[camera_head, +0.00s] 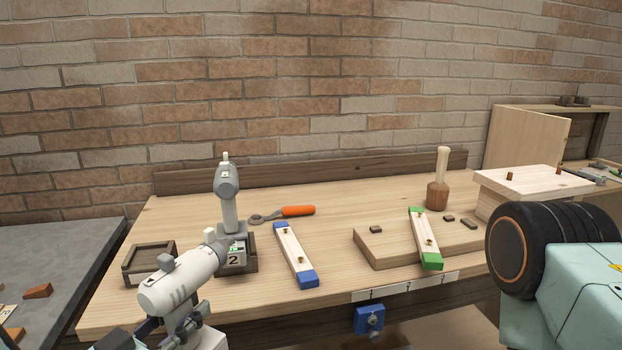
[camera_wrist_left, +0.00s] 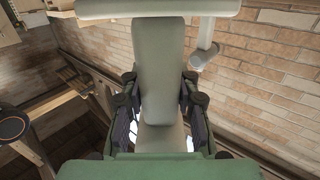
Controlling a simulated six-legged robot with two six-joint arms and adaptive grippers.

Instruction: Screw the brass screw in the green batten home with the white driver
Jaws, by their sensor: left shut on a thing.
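The white driver (camera_head: 180,288) is in my left gripper (camera_head: 178,328), low at the left of the head view. The green batten (camera_head: 422,222) lies on a wooden board to the right, well apart from the driver. A small brass screw (camera_head: 429,241) shows near its front end; how deep it sits is too small to tell. My right gripper is not in view.
A grey driver (camera_head: 228,195) stands in a holder marked 2. A wooden tray (camera_head: 150,270), orange-handled tool (camera_head: 297,211) and blue-ended batten (camera_head: 295,255) lie on the bench. A mallet (camera_head: 437,193) and small dark blocks stand near the green batten. A pale block (camera_head: 530,182) is farther right.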

